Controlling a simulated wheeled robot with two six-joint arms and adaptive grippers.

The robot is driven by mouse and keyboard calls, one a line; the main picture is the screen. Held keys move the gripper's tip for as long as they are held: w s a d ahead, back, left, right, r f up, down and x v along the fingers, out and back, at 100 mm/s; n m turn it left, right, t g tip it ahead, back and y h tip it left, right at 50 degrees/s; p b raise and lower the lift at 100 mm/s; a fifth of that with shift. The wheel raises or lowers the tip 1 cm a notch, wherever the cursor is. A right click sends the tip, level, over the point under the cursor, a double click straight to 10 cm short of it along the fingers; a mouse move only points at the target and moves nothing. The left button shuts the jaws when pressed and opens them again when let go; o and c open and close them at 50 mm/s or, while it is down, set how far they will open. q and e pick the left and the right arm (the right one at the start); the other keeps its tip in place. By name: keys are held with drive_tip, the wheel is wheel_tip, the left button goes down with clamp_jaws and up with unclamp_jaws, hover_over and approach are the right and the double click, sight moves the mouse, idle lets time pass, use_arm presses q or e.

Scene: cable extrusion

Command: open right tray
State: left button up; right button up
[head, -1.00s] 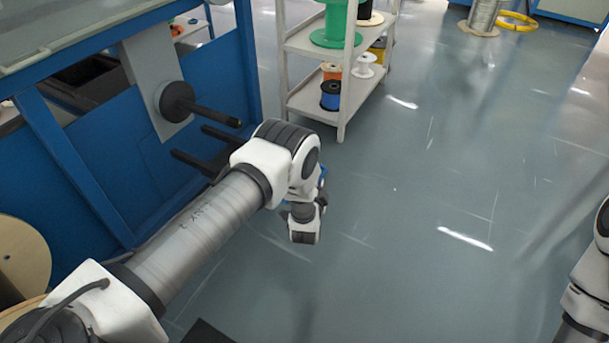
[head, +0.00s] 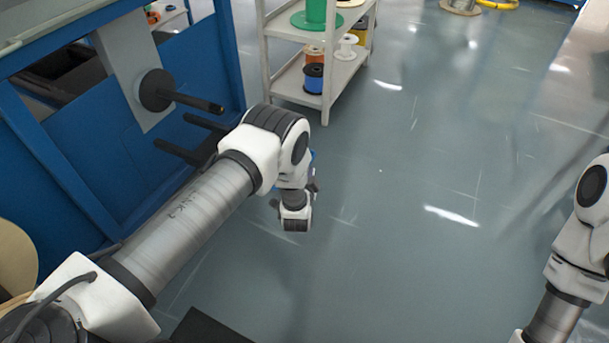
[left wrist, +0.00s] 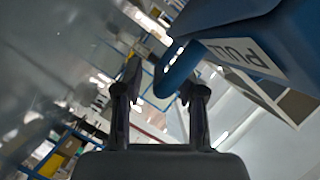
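A blue part with a white "PULL" label (left wrist: 242,55) fills the upper right of the left wrist view. A curved blue handle (left wrist: 172,78) hangs from it. My left gripper (left wrist: 162,80) is open, its two dark fingers apart, with the handle showing between them. I cannot tell whether they touch it. In the head view my left forearm reaches over the floor and the fingertips cannot be made out. The tray body is not clearly visible in the head view. My right arm shows at the right edge, its gripper out of view.
A blue machine frame (head: 60,155) with a black spindle (head: 158,90) and dark prongs stands at the left. A white shelf rack (head: 328,85) holds several spools, including a blue one (head: 314,78). The grey floor (head: 430,260) to the right is clear.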

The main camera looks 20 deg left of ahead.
use_arm(q)
drive_tip(key=v, duration=1.1)
drive_tip(key=shift+s, duration=0.25)
drive_tip(key=shift+d, duration=0.1)
